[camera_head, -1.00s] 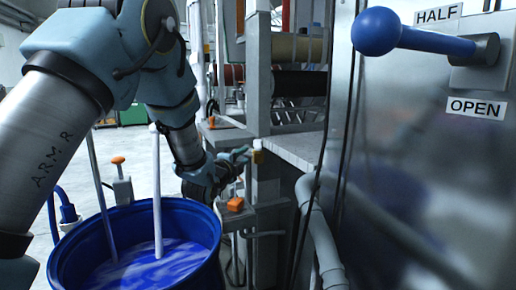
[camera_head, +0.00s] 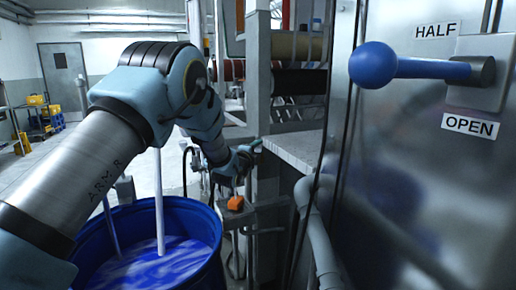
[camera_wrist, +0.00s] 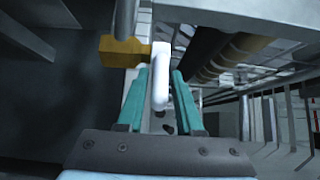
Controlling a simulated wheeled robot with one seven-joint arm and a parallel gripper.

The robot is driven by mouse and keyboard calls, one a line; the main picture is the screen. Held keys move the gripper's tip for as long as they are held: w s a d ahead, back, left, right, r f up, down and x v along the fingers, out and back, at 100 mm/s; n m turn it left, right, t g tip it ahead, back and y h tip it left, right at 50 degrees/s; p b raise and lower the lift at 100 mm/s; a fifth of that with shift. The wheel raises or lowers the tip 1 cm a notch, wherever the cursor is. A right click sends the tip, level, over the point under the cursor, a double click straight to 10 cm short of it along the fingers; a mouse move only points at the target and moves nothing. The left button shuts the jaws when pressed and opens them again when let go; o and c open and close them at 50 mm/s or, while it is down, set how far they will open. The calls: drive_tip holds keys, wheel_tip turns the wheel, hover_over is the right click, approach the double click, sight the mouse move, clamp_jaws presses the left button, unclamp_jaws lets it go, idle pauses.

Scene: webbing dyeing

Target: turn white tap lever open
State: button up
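The white tap lever (camera_wrist: 160,75) stands at the top middle of the wrist view, joined to a brass-coloured tap body (camera_wrist: 123,51) on its left. My gripper (camera_wrist: 160,80) has its two teal fingers on either side of the lever, with the lever between them. The fingers look apart, with narrow gaps beside the lever; whether either touches it I cannot tell. In the head view my gripper (camera_head: 251,148) is at the grey post beside the bench, and the lever is hidden there.
A blue drum (camera_head: 208,270) of blue-white liquid stands below my arm. An orange knob (camera_head: 235,203) sits below my gripper. A steel cabinet with a blue ball-ended lever (camera_head: 420,67) and HALF and OPEN labels fills the right. A grey pipe (camera_head: 318,235) runs beside it.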

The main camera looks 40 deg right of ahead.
drive_tip(key=shift+c, duration=0.2)
clamp_jaws()
idle(1.1)
